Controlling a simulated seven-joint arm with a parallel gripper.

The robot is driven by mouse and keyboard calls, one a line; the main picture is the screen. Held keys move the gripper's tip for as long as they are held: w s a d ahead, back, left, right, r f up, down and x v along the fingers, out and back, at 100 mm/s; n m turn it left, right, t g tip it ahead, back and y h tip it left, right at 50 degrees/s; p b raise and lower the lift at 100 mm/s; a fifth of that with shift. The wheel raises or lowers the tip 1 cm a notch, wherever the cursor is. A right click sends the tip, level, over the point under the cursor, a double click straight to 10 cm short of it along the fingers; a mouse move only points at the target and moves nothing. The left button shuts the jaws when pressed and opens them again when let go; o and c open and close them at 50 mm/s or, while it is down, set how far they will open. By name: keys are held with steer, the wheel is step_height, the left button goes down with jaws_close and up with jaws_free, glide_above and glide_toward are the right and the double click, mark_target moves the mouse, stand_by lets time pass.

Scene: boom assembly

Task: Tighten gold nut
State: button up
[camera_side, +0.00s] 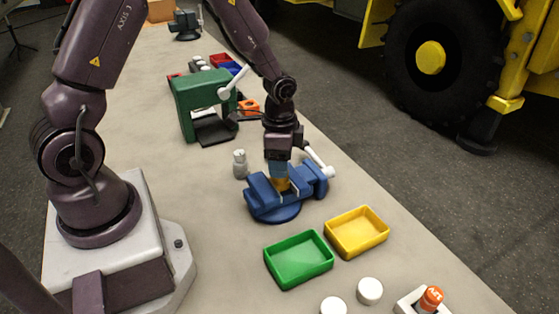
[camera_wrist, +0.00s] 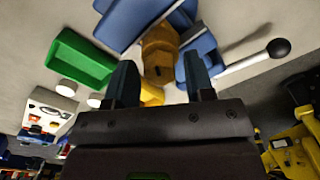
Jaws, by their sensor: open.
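The gold nut (camera_wrist: 160,52) sits between the blue jaws of the vise (camera_wrist: 200,48) in the wrist view. In the side view a small gold patch of it (camera_side: 281,185) shows just below my gripper, between the vise jaws (camera_side: 262,197). My gripper (camera_wrist: 160,76) points down over the vise with its two dark fingers apart. In the wrist view the nut appears between and just beyond the fingertips; I cannot tell whether they touch it. In the side view my gripper (camera_side: 279,172) partly hides the nut.
The vise's white handle (camera_side: 318,158) sticks out close beside my gripper. A green tray (camera_side: 299,280) and a yellow tray (camera_side: 381,241) stand in front. A grey-white bottle-like item (camera_side: 240,164) is left of the vise. A green machine (camera_side: 179,100) stands behind.

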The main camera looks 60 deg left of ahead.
steer(key=shift+n, duration=0.3)
steer(key=n, duration=0.6)
steer(key=shift+n, duration=0.3)
steer(key=n, duration=0.5)
steer(key=shift+c, duration=0.2)
